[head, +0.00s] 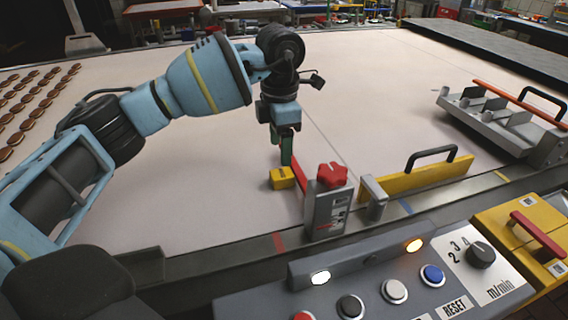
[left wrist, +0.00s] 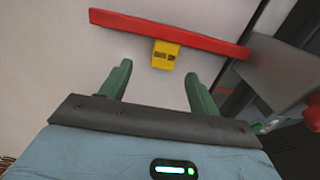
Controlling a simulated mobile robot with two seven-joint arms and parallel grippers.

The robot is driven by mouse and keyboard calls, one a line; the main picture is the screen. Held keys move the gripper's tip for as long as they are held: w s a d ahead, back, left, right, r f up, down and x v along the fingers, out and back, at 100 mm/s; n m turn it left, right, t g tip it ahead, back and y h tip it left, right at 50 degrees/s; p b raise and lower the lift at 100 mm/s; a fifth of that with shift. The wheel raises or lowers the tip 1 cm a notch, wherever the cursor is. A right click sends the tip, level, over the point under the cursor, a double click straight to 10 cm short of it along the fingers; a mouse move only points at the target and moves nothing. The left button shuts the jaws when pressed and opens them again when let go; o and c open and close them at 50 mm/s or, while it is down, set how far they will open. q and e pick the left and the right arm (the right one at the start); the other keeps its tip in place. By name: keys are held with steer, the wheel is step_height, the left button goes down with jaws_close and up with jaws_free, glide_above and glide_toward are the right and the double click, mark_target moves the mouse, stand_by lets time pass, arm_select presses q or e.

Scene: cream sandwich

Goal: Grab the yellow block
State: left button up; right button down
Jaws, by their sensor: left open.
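The yellow block (head: 282,178) is small and lies on the pale conveyor belt, close to the belt's near edge. In the left wrist view the yellow block (left wrist: 165,55) has dark markings and sits against a red bar (left wrist: 170,32). My left gripper (head: 287,150) points down just above and behind the block in the head view. Its green fingers (left wrist: 157,80) are spread apart in the left wrist view, with nothing between them, and the block lies beyond the fingertips, roughly centred between them. My right gripper is not seen.
A grey post with a red knob (head: 332,176) stands right of the block. A yellow guide with a black handle (head: 425,177) lies farther right. A grey slotted fixture (head: 497,118) is at the right. Sandwich cookies (head: 38,100) lie in rows at left. A control panel (head: 380,290) is in front.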

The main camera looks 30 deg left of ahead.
mark_target(282, 173)
arm_select(q)
steer(key=shift+w, duration=0.1)
steer(key=shift+s+d+r, duration=0.1)
steer(key=shift+s+r, duration=0.1)
steer(key=shift+s, duration=0.05)
steer(key=shift+s+d+f, duration=0.1)
steer(key=shift+d+f, duration=0.05)
steer(key=shift+f, duration=1.8)
steer(key=shift+d+f, duration=0.1)
steer(key=shift+f, duration=1.85)
steer(key=shift+c, duration=0.3)
steer(key=shift+r, duration=0.1)
steer(key=c, duration=1.1)
